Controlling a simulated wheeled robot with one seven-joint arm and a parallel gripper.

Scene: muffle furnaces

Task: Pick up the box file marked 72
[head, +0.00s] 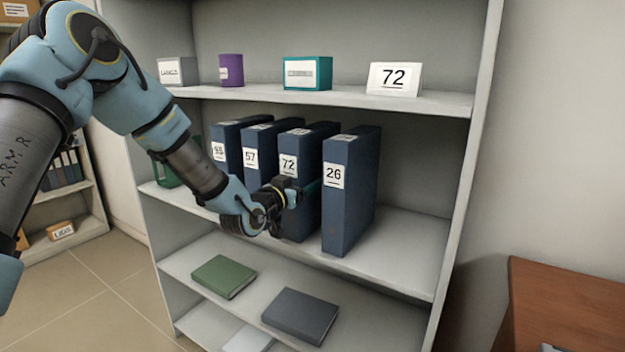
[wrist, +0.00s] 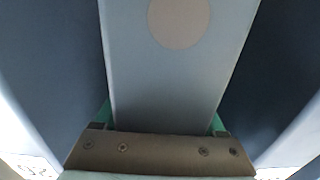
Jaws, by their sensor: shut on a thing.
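The box file marked 72 (head: 318,140) is dark blue and stands upright on the middle shelf, between the files marked 57 and 26. My gripper (head: 299,190) is at its spine, just below the white label. In the wrist view the spine of the box file (wrist: 170,80) fills the middle, with a pale round spot on it. The green fingers of my gripper (wrist: 163,122) lie along both sides of the spine, shut on it. The lower part of the file is partly hidden by my gripper in the head view.
Box files marked 26 (head: 350,195), 57 (head: 262,135) and another at the left (head: 228,135) stand close by on the middle shelf (head: 400,250). A card marked 72 (head: 394,79) stands on the shelf above. A green book (head: 224,277) and a dark book (head: 300,315) lie below.

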